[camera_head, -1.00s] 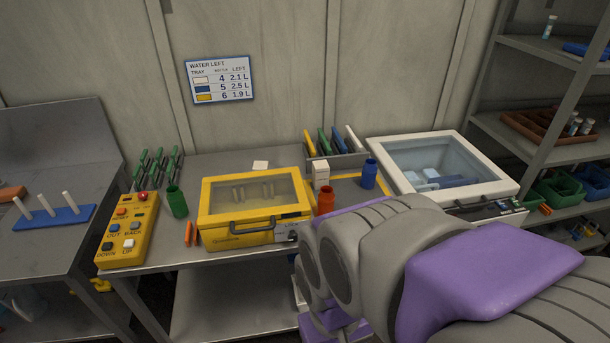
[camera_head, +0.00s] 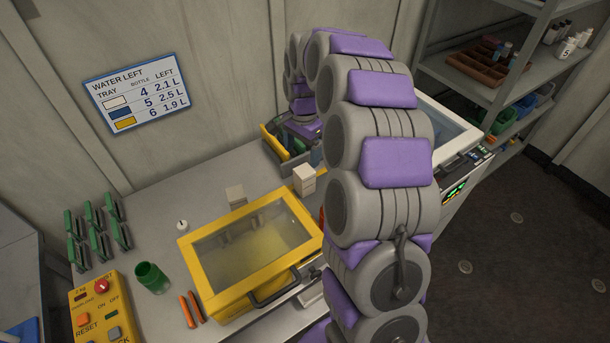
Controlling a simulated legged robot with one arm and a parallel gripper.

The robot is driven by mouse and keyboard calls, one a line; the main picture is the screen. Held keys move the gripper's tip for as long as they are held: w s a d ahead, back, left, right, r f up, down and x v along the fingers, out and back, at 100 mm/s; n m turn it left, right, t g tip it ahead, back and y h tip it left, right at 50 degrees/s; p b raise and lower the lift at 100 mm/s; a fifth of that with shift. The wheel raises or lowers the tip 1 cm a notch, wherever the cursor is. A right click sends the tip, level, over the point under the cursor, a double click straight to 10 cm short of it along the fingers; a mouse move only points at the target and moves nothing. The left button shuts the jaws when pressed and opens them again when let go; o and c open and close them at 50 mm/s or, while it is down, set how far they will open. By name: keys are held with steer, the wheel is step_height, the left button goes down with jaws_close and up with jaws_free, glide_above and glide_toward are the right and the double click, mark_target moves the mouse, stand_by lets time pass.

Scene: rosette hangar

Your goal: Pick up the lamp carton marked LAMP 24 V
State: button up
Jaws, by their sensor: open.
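A small white carton (camera_head: 304,180) stands on the bench behind the right part of the yellow clear-lidded box. A pale block-like item (camera_head: 236,195) sits behind that box's left part. No lettering is legible on either, so I cannot tell which is marked LAMP 24 V. My arm arches up across the right of the view and comes down behind the carton. My gripper (camera_head: 303,128) is at its far end, above the bin at the back; its jaws are hardly visible, and it is clear of the carton.
The yellow box (camera_head: 203,274) has a closed lid. A green cup (camera_head: 152,278), orange sticks (camera_head: 190,310) and a yellow button panel (camera_head: 92,310) are at left. A bin (camera_head: 284,150) with upright items stands behind. My arm partly hides a white-framed case (camera_head: 448,132).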

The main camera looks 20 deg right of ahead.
steer(key=m, duration=0.2)
glide_above(306, 170)
step_height(306, 170, down, 2)
steer(key=shift+m, duration=0.3)
step_height(306, 170, down, 12)
steer(key=shift+f+b, duration=0.2)
steer(key=shift+b, duration=0.3)
steer(key=shift+a+f, duration=0.55)
steer(key=shift+f, duration=0.15)
steer(key=f, duration=0.2)
steer(key=d+f+b, duration=0.1)
steer(key=f, duration=0.1)
steer(key=shift+f, duration=0.25)
steer(key=shift+a, duration=0.15)
steer(key=shift+c, duration=0.2)
steer(key=shift+a, duration=0.2)
steer(key=c, duration=0.3)
steer(key=shift+d, duration=0.2)
steer(key=c, duration=0.7)
steer(key=shift+r, duration=0.15)
